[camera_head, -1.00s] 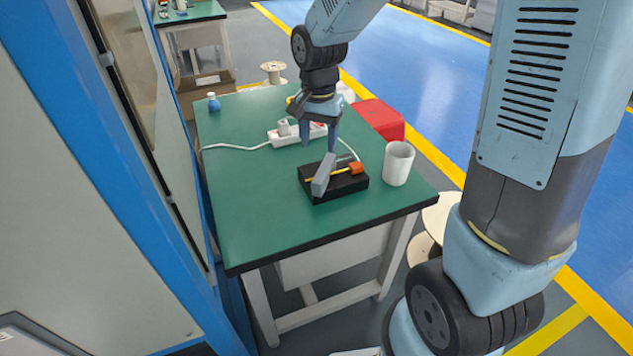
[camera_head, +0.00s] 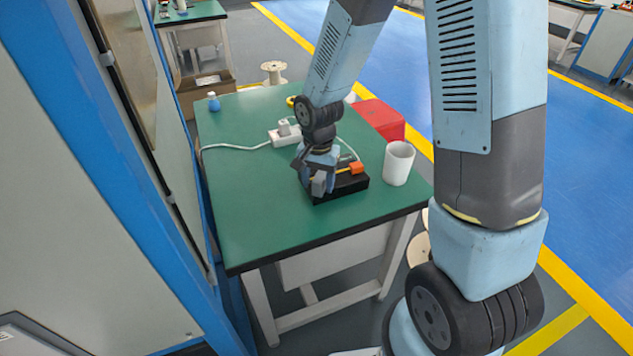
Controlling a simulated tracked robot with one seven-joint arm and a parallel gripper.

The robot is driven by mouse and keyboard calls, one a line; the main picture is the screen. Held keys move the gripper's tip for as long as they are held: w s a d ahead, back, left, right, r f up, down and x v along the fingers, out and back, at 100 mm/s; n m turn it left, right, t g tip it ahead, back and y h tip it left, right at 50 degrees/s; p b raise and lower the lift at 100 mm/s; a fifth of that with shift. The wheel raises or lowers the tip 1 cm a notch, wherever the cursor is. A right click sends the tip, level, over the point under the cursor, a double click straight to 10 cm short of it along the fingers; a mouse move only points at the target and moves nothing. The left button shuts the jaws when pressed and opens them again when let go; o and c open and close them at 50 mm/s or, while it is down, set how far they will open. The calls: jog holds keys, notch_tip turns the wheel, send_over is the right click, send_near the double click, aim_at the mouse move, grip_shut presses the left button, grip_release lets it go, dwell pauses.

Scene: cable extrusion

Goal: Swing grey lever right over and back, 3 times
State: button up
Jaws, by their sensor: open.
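The black box (camera_head: 350,186) sits on the green table. The grey lever (camera_head: 318,186) stands at the box's left side, and only its end shows below my gripper. My gripper (camera_head: 317,181) is low over the left part of the box, with its open fingers around or just beside the lever; I cannot tell whether they touch it. A yellow rod with an orange end (camera_head: 356,168) lies across the top of the box, right of my gripper. My gripper hides the lever's base and the box's left part.
A white cup (camera_head: 398,163) stands close to the box's right. A white power strip (camera_head: 286,134) with a cable lies behind, and a red bin (camera_head: 379,119) is at the back right. A blue bottle (camera_head: 213,102) stands far left. The table's (camera_head: 250,205) left and front are clear.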

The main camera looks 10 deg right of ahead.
jog(key=shift+f, duration=0.4)
grip_shut()
dwell(0.4)
